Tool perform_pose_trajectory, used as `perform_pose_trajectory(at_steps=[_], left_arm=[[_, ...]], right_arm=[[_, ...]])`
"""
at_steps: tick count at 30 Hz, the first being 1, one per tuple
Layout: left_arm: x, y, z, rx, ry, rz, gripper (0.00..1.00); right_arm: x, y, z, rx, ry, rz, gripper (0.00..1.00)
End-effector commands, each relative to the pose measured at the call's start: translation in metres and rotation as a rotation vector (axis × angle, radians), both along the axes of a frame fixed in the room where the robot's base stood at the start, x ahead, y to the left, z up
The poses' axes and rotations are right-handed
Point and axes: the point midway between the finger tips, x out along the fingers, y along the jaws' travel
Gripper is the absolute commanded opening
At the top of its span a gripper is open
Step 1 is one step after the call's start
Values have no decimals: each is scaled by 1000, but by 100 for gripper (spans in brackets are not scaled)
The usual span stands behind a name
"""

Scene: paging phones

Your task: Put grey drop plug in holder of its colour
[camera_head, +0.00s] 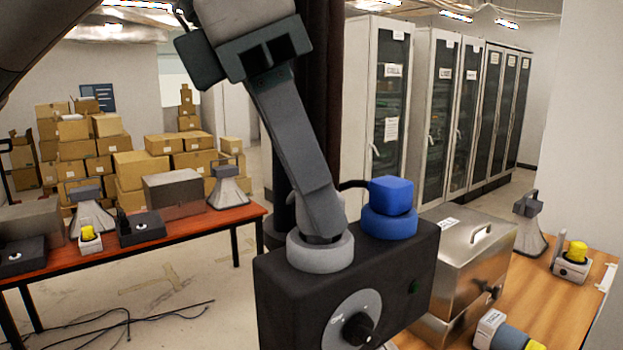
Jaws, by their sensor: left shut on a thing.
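A black box (283,300) with a dial stands in front of me. On its top are a grey ring-shaped holder (320,253) and a blue holder (389,223). A blue plug (391,194) sits in the blue holder. My left gripper (322,222) reaches down from above, shut, with its fingertips right over the grey holder. The grey drop plug (341,207) is mostly hidden behind the fingers; only a small grey part shows. I cannot tell how deep it sits in the holder. My right gripper is not in view.
A steel case (465,250) stands right of the box on a wooden table (560,310), with a yellow-topped device (572,262) and a grey horn-shaped device (528,225). A red table (190,222) with more devices stands left. Cartons and cabinets are behind.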

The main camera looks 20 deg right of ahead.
Motion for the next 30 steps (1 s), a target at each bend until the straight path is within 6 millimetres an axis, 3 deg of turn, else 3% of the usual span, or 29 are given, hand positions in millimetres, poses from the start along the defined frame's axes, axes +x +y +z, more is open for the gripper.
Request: perform_pose_trajectory(at_steps=[7,8,10,30], left_arm=[[0,0,-7,0,0,0,5],[0,0,-6,0,0,0,32],[0,0,-5,0,0,0,46],[0,0,3,0,0,0,46]], right_arm=[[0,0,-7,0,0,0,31],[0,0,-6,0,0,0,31],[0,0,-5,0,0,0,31],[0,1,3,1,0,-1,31]])
